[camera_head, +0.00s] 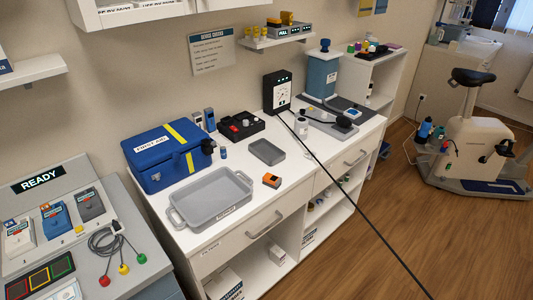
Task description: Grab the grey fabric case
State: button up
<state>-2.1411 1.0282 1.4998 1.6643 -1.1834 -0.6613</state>
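A small dark grey rounded rectangular item (266,152) lies flat on the white counter, right of centre. It could be the grey fabric case, but its material is too small to tell; it looks shallow, with a raised rim. A larger light grey tray with two handles (181,217) sits nearer the counter's front left. My gripper is not in view, and nothing is seen touching the grey item.
A blue first aid box (160,158) stands behind the tray. A small orange device (271,180) lies in front of the grey item; a black open box (240,126) is behind it. A thin black line (360,225) crosses the view from a black device (277,91).

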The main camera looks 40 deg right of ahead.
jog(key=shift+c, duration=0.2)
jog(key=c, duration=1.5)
